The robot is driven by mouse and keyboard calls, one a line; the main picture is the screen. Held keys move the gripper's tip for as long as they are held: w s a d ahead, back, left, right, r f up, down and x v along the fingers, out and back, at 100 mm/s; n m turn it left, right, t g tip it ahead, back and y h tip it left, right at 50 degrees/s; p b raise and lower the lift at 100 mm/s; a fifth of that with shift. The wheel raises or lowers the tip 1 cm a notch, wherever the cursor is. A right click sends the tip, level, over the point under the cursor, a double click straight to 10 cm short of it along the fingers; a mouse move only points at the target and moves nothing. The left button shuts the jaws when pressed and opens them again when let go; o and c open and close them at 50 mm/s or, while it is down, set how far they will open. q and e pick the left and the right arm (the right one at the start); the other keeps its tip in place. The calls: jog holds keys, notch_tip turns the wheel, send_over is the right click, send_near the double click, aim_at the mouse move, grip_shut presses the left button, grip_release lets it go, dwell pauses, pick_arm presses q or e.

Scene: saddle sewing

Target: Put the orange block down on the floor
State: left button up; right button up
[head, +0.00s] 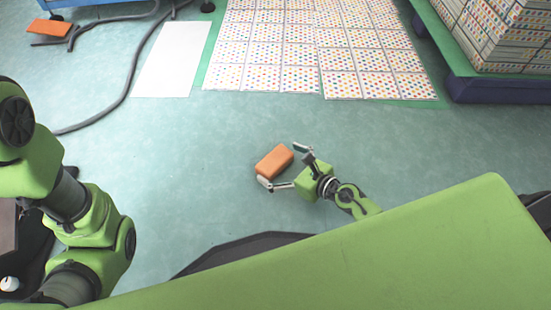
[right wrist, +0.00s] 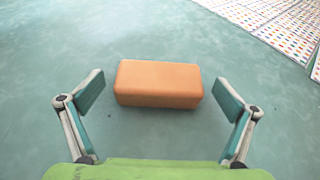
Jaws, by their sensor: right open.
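The orange block (head: 274,162) lies on the green floor in front of me in the head view. My right gripper (head: 280,166) is open around its near end, with one finger on each side. In the right wrist view the block (right wrist: 158,84) sits beyond and between the two spread fingertips of the right gripper (right wrist: 163,95). Clear gaps show between the block and both fingers. My left arm is at the left of the head view, but its gripper is not visible.
A white sheet (head: 172,58) and dotted tiles (head: 310,45) lie ahead. A stack of dotted boxes (head: 500,30) stands on a dark pallet (head: 500,88) at right. Floor around the near block is clear.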

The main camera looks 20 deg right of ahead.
jog(key=v, duration=1)
jog(key=shift+s+r, duration=0.1)
